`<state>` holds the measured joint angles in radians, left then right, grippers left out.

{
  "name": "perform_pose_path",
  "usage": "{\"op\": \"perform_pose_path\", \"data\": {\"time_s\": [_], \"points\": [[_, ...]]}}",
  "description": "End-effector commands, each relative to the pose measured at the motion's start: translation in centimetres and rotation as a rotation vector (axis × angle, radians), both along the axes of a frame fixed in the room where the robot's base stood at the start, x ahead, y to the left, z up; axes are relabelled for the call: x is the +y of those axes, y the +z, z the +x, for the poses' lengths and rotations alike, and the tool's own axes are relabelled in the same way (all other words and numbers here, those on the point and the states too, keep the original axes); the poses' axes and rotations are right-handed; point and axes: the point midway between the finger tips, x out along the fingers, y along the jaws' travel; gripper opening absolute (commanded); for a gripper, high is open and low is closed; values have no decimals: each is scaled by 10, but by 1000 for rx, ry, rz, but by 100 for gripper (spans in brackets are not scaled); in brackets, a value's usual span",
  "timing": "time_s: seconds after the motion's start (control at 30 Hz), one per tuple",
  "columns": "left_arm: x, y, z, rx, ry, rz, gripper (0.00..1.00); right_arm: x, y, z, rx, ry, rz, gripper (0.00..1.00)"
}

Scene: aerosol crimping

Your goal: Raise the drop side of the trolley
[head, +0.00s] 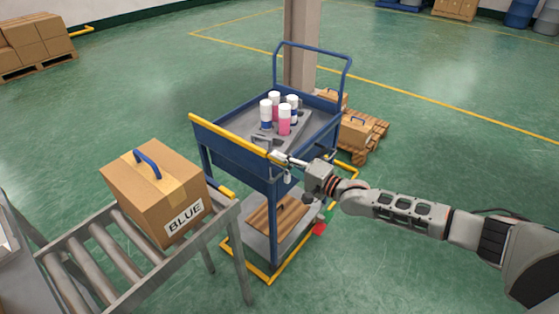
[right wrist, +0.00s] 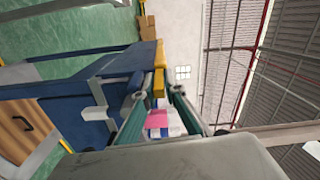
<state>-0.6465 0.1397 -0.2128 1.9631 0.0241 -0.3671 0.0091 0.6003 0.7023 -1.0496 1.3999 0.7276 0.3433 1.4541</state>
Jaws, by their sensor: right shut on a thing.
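The blue trolley (head: 232,143) stands in the middle of the head view. Its drop side has a yellow top rail (head: 225,131) along the near left edge and looks upright or nearly so; I cannot tell whether it is latched. My right gripper (head: 281,159) is shut on this side near the rail's right end. In the right wrist view the yellow rail (right wrist: 159,80) runs between the fingers (right wrist: 158,106), with the blue panel (right wrist: 88,75) to the left. Several white-capped pink and blue cans (head: 285,120) stand upright on the top deck. My left gripper is not in view.
A roller conveyor (head: 105,255) carries a carton labelled BLUE (head: 150,190) close to the trolley's left. A yellow floor frame (head: 262,277) surrounds the trolley's base. A pillar (head: 300,45) and a pallet with cartons (head: 357,130) stand behind. Open floor lies at the far left.

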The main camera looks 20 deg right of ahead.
Motion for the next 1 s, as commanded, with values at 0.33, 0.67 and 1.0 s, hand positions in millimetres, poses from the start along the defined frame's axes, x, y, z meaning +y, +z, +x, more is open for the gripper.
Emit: {"op": "perform_pose_path", "data": {"time_s": [0.33,0.67,1.0], "points": [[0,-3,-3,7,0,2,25,-2,1,2,-3,-3,-2,26],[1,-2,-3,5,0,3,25,-5,-1,-5,1,-1,-2,26],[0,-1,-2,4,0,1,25,-34,0,-43,0,-3,-3,26]]}}
